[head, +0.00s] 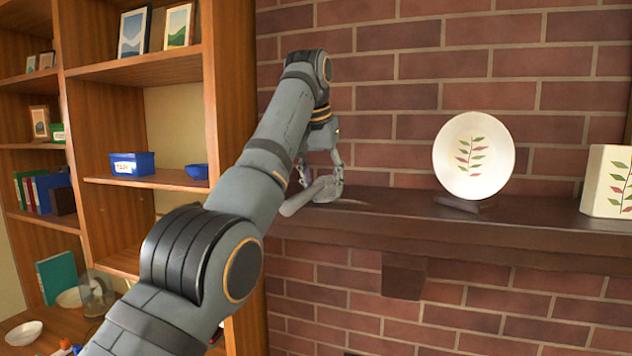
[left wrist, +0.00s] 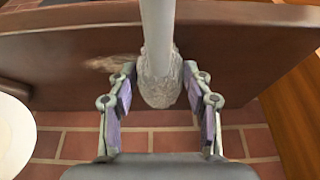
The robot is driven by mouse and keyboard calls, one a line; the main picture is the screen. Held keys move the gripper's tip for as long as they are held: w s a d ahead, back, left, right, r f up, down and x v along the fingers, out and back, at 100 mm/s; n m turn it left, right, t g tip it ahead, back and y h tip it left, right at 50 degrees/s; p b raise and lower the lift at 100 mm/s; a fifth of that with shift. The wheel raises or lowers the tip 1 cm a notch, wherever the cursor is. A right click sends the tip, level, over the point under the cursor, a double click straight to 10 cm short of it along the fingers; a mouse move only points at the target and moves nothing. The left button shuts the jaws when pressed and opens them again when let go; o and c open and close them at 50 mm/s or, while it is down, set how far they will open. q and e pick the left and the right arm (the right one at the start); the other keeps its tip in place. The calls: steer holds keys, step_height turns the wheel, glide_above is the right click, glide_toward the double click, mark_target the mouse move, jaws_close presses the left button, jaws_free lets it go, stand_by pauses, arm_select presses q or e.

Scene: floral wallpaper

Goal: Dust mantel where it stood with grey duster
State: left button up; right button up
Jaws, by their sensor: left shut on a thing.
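The brown mantel (head: 400,210) runs along the brick wall. My left gripper (head: 325,188) is over its left end, pointing down, shut on the grey duster (head: 302,198). In the left wrist view the duster (left wrist: 158,85) shows a pale handle and a mottled grey head between the fingers of my left gripper (left wrist: 160,95). A faint pale dusty patch (left wrist: 108,63) shows on the mantel just left of the duster head. Whether the head touches the mantel is hard to tell. My right gripper is not in view.
A white plate with a leaf pattern (head: 474,155) stands on a dark stand on the mantel, right of my gripper. A white leaf-patterned vessel (head: 608,182) is at the far right. A wooden shelf unit (head: 140,68) stands left. The mantel between gripper and plate is clear.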

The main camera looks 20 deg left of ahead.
arm_select(q)
steer(key=shift+s+d+f, duration=0.15)
steer(key=shift+d, duration=1.6)
steer(key=shift+d+p, duration=0.55)
steer(key=shift+d, duration=0.1)
steer(key=shift+d+p, duration=0.3)
steer(key=shift+d, duration=0.95)
steer(key=shift+d+p, duration=0.3)
steer(key=shift+d, duration=0.2)
steer(key=shift+s+d+p, duration=0.1)
steer(key=shift+d+p, duration=0.25)
steer(key=shift+d, duration=0.85)
steer(key=shift+a, duration=0.15)
